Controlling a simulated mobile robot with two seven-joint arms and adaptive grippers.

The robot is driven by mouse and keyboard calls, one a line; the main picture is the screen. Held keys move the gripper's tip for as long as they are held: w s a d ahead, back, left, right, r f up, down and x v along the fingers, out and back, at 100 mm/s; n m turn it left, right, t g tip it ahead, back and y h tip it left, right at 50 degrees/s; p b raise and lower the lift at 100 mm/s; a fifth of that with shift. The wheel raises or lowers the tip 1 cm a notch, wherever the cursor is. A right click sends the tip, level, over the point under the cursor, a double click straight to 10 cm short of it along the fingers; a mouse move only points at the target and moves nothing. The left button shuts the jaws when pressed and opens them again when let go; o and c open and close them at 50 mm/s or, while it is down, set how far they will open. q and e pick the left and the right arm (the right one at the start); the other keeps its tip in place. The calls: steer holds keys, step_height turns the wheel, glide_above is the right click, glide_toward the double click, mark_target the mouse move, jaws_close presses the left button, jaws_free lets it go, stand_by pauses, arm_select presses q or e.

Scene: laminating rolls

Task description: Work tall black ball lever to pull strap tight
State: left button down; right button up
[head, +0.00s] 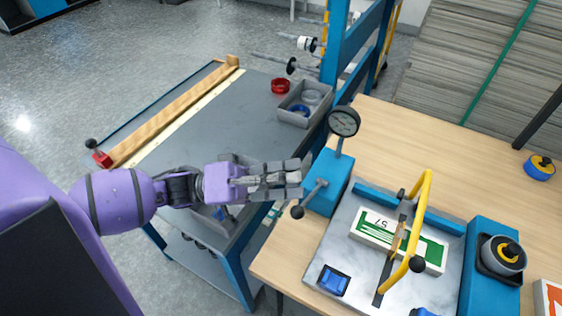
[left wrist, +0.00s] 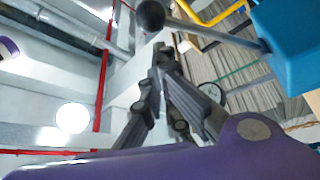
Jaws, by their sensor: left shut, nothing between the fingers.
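The black ball lever (head: 311,197) is a grey rod with a black ball at its end, slanting from the blue box (head: 326,172) at the bench's left side. In the left wrist view the ball (left wrist: 150,14) and rod are near the top, beyond the fingertips. My left gripper (head: 300,177) is shut and empty, close above the ball and beside the blue box; I cannot tell whether it touches either. The gripper (left wrist: 166,55) looks shut in the left wrist view too. A dark strap (head: 392,270) appears to cross the white and green pack (head: 372,226). My right gripper is out of view.
A round gauge (head: 343,121) stands on the blue box. A yellow arched handle (head: 425,205) with a black ball rises over the pack. A grey cart (head: 205,130) lies under my left arm, with a grey bin (head: 298,117).

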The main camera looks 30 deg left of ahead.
arm_select(q)
steer(key=shift+s+f, duration=0.3)
steer(key=shift+s, duration=0.1)
steer(key=s+f, duration=0.2)
steer(key=f, duration=0.1)
steer(key=shift+f, duration=0.1)
steer(key=shift+s+a, duration=0.1)
steer(key=v, duration=1.1)
steer(key=shift+a, duration=0.4)
